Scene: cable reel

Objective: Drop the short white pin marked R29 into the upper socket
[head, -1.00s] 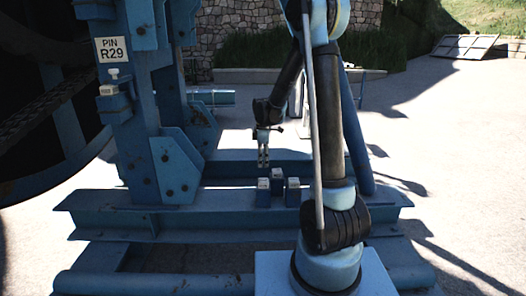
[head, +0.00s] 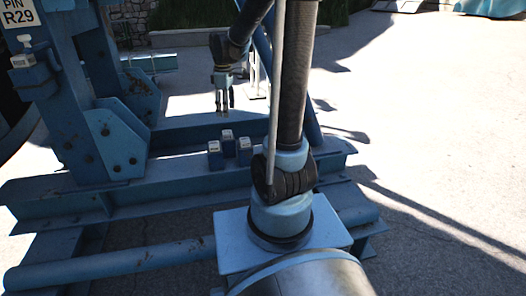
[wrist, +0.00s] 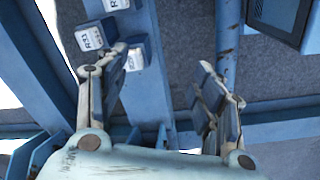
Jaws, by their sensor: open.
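A short white T-shaped piece (head: 24,42) stands at a small block bracket (head: 22,61) on the blue post, just below the "PIN R29" sign (head: 18,12). I cannot tell how deep it sits. Three small blue blocks with white labelled tops, one of them the middle block (head: 228,146), stand on the beam. In the wrist view one block top (wrist: 90,38) reads R31, and another (wrist: 134,60) is partly behind a finger. My gripper (head: 224,108) hangs above the blocks, fingers down. Its fingers are apart and empty in the wrist view (wrist: 160,75).
The blue steel frame's beam (head: 120,192) runs below the blocks. The upright post (head: 70,120) and its gusset plates (head: 120,145) rise to the left of them. A round pipe (head: 110,262) lies in front. Open pavement (head: 430,120) is on the right.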

